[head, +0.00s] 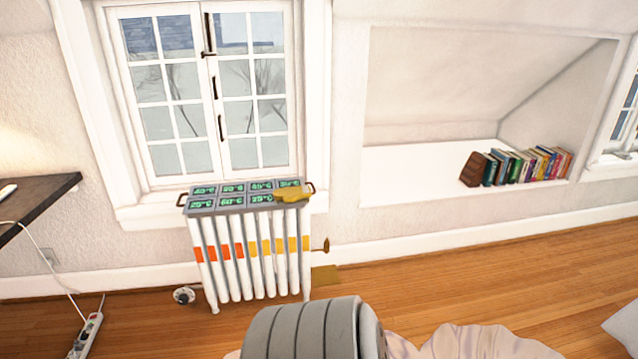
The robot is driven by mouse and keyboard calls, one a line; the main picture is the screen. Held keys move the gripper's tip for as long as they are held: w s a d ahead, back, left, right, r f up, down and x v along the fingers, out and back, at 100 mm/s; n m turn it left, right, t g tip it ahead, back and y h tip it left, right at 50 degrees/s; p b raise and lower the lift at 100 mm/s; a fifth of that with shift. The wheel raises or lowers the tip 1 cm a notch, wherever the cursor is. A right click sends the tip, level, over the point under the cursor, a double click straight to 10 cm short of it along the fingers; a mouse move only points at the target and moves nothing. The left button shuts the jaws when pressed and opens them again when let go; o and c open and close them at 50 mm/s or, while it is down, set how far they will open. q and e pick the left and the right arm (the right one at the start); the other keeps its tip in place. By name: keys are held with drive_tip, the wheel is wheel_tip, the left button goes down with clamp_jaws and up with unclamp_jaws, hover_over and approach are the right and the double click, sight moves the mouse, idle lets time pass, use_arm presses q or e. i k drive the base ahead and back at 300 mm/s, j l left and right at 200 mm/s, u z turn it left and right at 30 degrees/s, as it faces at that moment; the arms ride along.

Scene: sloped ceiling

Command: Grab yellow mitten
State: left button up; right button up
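A yellow mitten (291,194) lies on the front right part of a grey tray (233,210) with dark handles at its ends. The tray has several dark panels with green temperature readings, and the mitten covers part of one panel at the right. The tray rests on top of a white radiator (222,283) with a band of red to yellow patches, below the window. Neither of my grippers is in view.
A flat yellow-brown piece (325,274) lies on the floor right of the radiator. A dark shelf (38,200) juts in at left, above a power strip (86,336). Pale crumpled fabric (470,343) is at the bottom. Books (522,166) stand in the alcove. Floor at right is largely clear.

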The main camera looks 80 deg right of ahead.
sight(287, 194)
drive_tip(key=z, duration=2.6)
drive_tip(key=i+l+u, duration=0.1)
drive_tip(key=i+l, duration=0.2)
drive_tip(key=i, duration=0.25)
drive_tip(key=i+l+u, duration=0.15)
drive_tip(key=i+l, duration=0.2)
drive_tip(key=i, duration=0.15)
